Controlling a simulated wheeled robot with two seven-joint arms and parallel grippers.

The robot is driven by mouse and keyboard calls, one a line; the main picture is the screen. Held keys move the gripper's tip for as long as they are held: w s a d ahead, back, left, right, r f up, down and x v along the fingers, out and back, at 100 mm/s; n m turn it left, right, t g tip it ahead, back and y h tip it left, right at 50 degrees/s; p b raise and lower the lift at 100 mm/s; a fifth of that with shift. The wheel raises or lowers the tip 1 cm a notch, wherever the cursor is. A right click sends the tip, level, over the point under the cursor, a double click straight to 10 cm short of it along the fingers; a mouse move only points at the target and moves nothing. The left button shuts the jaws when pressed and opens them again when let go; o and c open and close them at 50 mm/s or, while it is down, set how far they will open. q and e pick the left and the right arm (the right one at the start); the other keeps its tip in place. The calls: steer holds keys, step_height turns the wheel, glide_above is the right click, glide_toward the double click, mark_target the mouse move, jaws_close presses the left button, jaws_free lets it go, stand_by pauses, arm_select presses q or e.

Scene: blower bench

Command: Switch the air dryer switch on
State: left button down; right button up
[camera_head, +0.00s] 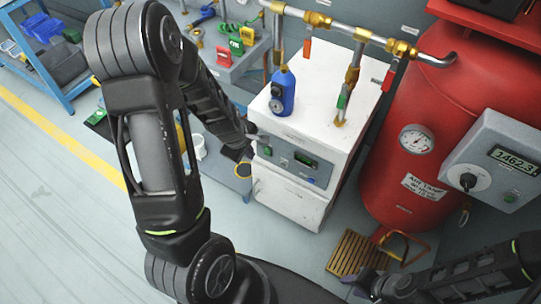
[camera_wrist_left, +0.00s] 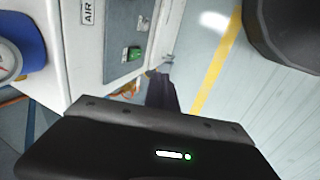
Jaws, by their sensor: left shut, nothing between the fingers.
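The air dryer (camera_head: 300,110) is a white cabinet in the middle of the head view. Its grey front panel (camera_head: 318,179) carries a green switch (camera_head: 267,151) at the left end and a small display. The green switch also shows in the left wrist view (camera_wrist_left: 134,53). Whether it is on or off is too small to tell. My left gripper (camera_head: 252,137) is just left of the panel, near the switch. In the left wrist view its shut, empty fingers (camera_wrist_left: 162,92) appear below the switch; contact is not visible. My right gripper (camera_head: 362,283) is low in the head view, away from the dryer; its fingers are unclear.
A blue gauge unit (camera_head: 283,92) and pipes with valves (camera_head: 352,70) stand on the dryer. A red tank (camera_head: 400,145) with a gauge and a grey control box (camera_head: 497,160) is to the right. A wooden pallet (camera_head: 350,254) lies on the floor.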

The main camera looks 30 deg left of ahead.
mark_target(267, 152)
arm_select(q)
steer(key=shift+d, duration=0.1)
steer(key=shift+f, duration=0.15)
steer(key=w+f, duration=0.2)
steer(key=f, duration=0.1)
steer(key=w+f+b, duration=0.1)
steer(key=w+f, duration=0.2)
steer(key=w+f+b, duration=0.1)
steer(key=w+f, duration=0.1)
steer(key=f, duration=0.1)
steer(key=shift+w+f, duration=0.2)
steer(key=shift+f, duration=0.1)
steer(key=shift+b, duration=0.3)
